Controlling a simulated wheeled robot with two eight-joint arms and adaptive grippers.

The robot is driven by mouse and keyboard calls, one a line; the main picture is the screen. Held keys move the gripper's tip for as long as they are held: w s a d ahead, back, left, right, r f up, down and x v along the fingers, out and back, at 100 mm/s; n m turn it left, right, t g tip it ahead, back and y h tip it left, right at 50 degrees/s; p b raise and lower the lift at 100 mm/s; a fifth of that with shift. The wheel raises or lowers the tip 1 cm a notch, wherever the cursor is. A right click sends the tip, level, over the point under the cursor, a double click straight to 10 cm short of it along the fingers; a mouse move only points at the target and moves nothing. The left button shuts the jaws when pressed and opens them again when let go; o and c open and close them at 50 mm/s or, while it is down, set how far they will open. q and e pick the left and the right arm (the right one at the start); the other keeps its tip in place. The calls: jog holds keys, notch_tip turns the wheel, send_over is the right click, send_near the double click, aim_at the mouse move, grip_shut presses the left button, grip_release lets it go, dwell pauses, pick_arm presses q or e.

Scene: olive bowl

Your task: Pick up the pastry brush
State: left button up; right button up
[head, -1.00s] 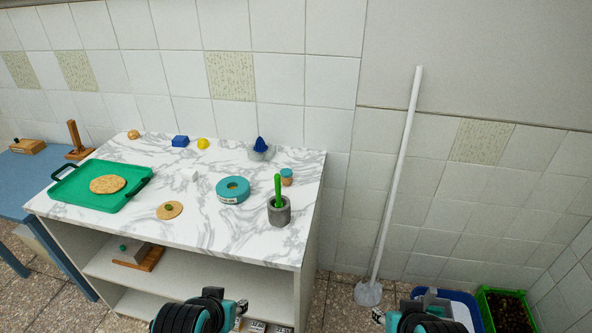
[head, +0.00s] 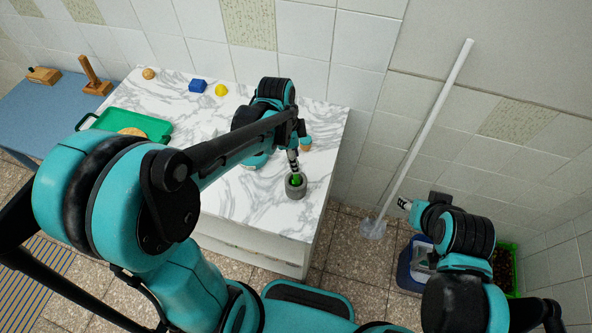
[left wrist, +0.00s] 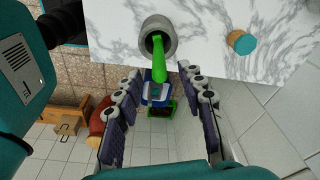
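The pastry brush appears to be the green-handled tool standing in a grey stone cup (head: 296,191) near the counter's front right corner. In the head view only a bit of its green handle (head: 297,181) shows. The left wrist view shows the handle (left wrist: 160,62) rising out of the cup (left wrist: 157,27) toward the camera. My left gripper (head: 293,160) is above the cup. In the left wrist view its two fingers (left wrist: 160,76) are spread apart, with the handle's end between their tips and gaps on both sides. My right gripper (head: 405,204) is away to the right, its fingers unclear.
A small teal-topped jar (head: 305,143) stands behind the cup; it also shows in the left wrist view (left wrist: 242,42). My left arm hides the counter's middle. A green tray (head: 150,124) lies at left. A white pole (head: 425,135) leans on the wall; bins (head: 507,265) stand on the floor.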

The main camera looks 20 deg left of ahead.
pick_arm(q)
jog(key=b, duration=0.2)
send_over(298, 182)
jog(key=f, duration=0.7)
jog(key=shift+w+a+f, duration=0.15)
jog(key=shift+w+f, duration=0.05)
jog(key=shift+w, duration=0.15)
jog(key=shift+s+r, duration=0.1)
jog(key=shift+c, duration=1.1)
grip_shut()
